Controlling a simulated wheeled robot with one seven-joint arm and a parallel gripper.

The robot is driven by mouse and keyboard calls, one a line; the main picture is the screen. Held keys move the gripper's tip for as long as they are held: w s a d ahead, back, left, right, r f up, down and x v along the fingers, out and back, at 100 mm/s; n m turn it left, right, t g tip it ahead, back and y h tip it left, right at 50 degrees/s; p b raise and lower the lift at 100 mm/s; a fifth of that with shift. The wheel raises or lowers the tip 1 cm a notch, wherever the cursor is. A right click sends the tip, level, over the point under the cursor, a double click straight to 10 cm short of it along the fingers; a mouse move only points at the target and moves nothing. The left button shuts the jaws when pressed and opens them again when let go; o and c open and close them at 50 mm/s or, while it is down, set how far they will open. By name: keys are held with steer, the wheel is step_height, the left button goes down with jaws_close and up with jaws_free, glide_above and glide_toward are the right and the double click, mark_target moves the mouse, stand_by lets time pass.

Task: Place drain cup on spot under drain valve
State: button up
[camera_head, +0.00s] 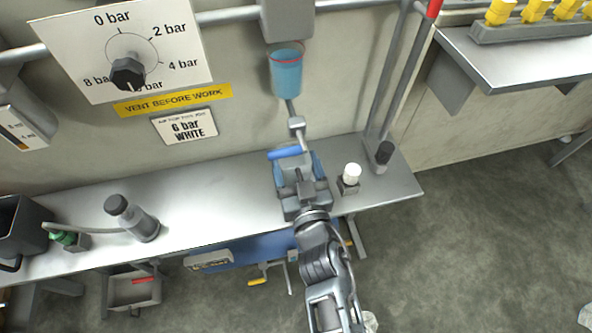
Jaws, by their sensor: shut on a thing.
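A clear bowl with blue liquid and a red ring (286,72) hangs under a grey block on the wall. A thin stem runs down from it to the small grey drain valve (297,124). A blue bar-shaped handle (285,152) shows just below the valve. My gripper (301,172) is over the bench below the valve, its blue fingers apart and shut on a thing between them. I take this thing for the drain cup; the gripper hides most of it. The spot under the valve is hidden too.
The metal bench (205,193) carries a grey bottle (140,224) at left, and a white-topped piece (350,174) and a black-capped piece (382,154) close on my gripper's right. A pressure dial (128,72) is on the wall. The bench between bottle and gripper is clear.

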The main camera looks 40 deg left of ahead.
steer(key=shift+f, duration=0.15)
steer(key=o, duration=1.1)
steer(key=shift+r, duration=0.2)
steer(key=p+v, duration=0.3)
steer(key=v, duration=0.9)
